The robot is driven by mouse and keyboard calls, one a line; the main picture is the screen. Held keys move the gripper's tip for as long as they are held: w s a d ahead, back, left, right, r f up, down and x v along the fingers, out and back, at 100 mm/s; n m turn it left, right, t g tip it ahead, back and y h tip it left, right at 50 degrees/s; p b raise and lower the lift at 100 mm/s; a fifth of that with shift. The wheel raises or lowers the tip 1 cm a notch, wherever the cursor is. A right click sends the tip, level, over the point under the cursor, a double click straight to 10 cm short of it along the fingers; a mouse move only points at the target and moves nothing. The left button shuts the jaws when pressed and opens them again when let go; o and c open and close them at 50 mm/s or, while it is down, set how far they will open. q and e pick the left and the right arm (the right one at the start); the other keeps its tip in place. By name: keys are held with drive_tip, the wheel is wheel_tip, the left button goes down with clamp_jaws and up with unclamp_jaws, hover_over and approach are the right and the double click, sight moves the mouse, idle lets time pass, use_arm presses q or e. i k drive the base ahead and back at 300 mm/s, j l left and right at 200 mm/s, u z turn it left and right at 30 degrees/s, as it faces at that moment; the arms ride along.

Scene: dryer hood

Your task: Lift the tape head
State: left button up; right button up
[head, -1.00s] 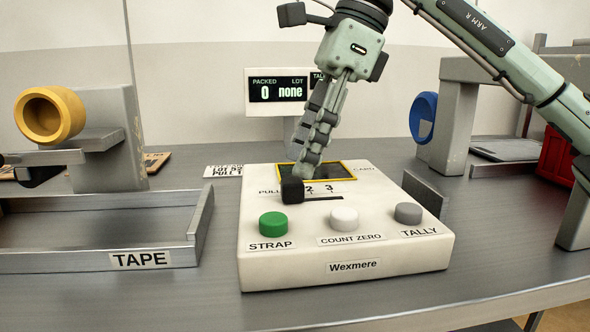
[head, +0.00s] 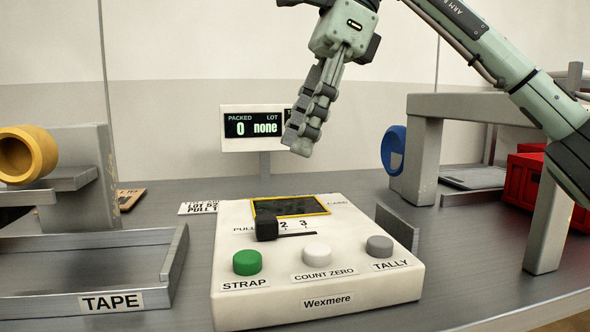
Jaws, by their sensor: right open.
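The station labelled TAPE (head: 111,302) is at the left, with a yellow roll (head: 38,152) on a grey bracket. The roll is cut off by the left edge, and I cannot tell which part is the tape head. My right gripper (head: 300,148) points down, open and empty, in the air above and behind the white Wexmere panel (head: 340,303). It is well to the right of the yellow roll and touches nothing that I can see. My left gripper is out of view.
The panel has a black slider knob (head: 267,228) and green (head: 247,262), white (head: 317,256) and grey (head: 379,246) buttons. A display (head: 253,126) reads 0 and none. A grey frame (head: 424,165) with a blue roll (head: 392,150) and a red crate (head: 524,180) stand right.

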sight(28, 154)
drive_tip(key=k, duration=1.45)
